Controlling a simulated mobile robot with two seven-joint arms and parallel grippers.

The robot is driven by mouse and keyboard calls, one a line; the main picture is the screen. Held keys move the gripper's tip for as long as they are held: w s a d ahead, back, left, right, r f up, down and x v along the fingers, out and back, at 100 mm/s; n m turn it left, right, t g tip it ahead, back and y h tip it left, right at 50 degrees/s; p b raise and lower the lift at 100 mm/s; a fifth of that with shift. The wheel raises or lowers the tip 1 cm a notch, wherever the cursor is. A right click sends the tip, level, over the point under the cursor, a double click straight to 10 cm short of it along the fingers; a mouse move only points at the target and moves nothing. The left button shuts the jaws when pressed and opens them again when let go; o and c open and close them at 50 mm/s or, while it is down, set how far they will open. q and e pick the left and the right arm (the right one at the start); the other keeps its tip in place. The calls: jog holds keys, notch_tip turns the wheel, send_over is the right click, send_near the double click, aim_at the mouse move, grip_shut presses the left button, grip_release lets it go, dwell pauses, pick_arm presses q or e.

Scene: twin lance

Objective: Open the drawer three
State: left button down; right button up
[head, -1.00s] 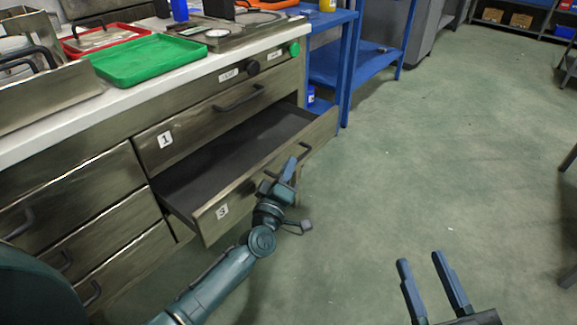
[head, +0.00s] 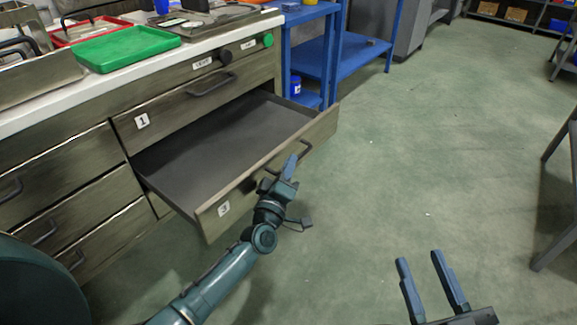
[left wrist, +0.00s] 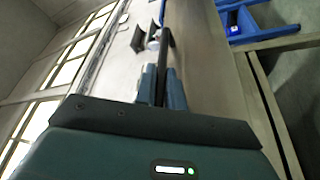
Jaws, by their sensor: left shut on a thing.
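Drawer three (head: 228,150) stands pulled out from the cabinet, below drawer one, and its tray looks empty. Its front carries a label with a 3 (head: 224,208) and a dark bar handle (head: 303,150). My left gripper (head: 288,168) is at that handle, shut on it; the fingers hide part of it. In the left wrist view the two fingers (left wrist: 161,88) close around the dark handle (left wrist: 166,45). My right gripper (head: 430,277) is open and empty above the floor, well to the right of the drawer.
Drawer one (head: 190,105) above is closed. A green tray (head: 127,48) and a red tray (head: 90,30) lie on the countertop. A blue shelf cart (head: 335,60) stands beyond the cabinet. The green floor (head: 440,150) right of the drawer is clear.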

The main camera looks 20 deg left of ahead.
dwell(0.3)
pick_arm(q)
jog(key=c, duration=1.5)
grip_release()
